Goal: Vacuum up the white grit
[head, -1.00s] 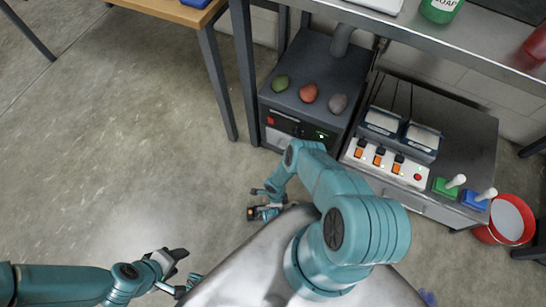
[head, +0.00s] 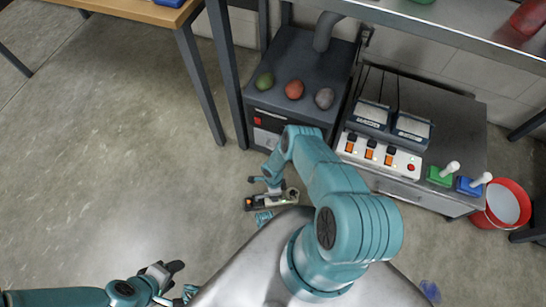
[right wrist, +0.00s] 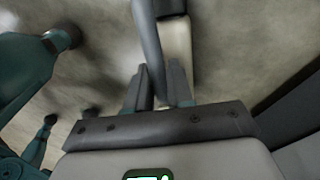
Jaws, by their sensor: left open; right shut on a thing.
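My right gripper (head: 268,186) is low over the floor in front of the dark cabinet. It is shut on the handle of a small device with a dark and pale body and an orange spot, likely the hand vacuum (head: 286,198). In the right wrist view the jaws (right wrist: 160,90) close around a grey curved handle (right wrist: 148,40). My left gripper (head: 176,281) is open and empty at the bottom left, over bare floor. I cannot make out white grit; the floor (head: 110,190) has only a vague pale sheen.
A dark cabinet (head: 290,60) carries three egg-shaped stones. Beside it, a grey cabinet (head: 460,125) holds a switch panel (head: 378,155) and green and blue handled blocks. A red bucket (head: 510,185) stands at the right. Table legs (head: 200,85) rise at the upper left. Floor at left is clear.

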